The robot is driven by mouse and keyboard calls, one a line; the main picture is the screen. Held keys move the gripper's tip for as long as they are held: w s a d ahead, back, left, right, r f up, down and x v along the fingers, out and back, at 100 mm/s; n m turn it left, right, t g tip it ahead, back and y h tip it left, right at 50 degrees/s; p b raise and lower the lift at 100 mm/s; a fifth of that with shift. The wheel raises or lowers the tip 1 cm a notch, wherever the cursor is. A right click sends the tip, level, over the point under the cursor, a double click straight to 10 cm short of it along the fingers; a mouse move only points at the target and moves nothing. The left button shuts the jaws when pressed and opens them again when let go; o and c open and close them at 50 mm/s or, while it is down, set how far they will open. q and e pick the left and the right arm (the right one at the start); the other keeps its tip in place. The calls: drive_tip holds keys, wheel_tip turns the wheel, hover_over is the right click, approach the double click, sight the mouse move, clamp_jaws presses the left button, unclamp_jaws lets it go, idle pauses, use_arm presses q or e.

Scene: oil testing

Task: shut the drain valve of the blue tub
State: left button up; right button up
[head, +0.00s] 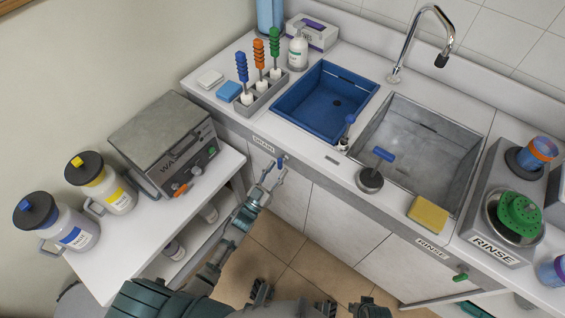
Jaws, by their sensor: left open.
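The blue tub (316,109) is set into the white counter, left of the grey metal sink. A small blue valve handle (280,161) is on the counter's front face below the tub, near a label that reads DRAIN (263,144). The handle looks roughly upright, but it is too small to tell the valve's state. My left gripper (273,176) is open, its fingers pointing up at the blue handle. The fingertips are very close to it; I cannot tell whether they touch. My right gripper is not in view.
A green valve handle (460,277) is below the RINSE label at right. The metal sink (418,150) has a blue-handled tool (382,154) and a sponge (428,214) at its front edge.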

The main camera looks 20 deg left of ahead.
sight(278, 165)
use_arm(q)
drive_tip(key=shift+w+a+r, duration=0.1)
drive_tip(key=shift+w+r, duration=0.1)
drive_tip(key=shift+w, duration=0.35)
drive_tip(key=shift+w+r, duration=0.15)
drive_tip(key=shift+w, duration=0.35)
drive_tip(key=shift+w+r, duration=0.15)
drive_tip(key=shift+w, duration=0.2)
drive_tip(key=shift+d+r, duration=0.1)
drive_tip(key=shift+d, duration=0.4)
drive_tip(key=shift+c, duration=0.3)
drive_tip(key=shift+d, duration=0.1)
clamp_jaws()
drive_tip(key=shift+a, duration=0.35)
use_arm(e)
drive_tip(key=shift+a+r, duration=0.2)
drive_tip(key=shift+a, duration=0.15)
use_arm(q)
drive_tip(key=shift+m, duration=0.3)
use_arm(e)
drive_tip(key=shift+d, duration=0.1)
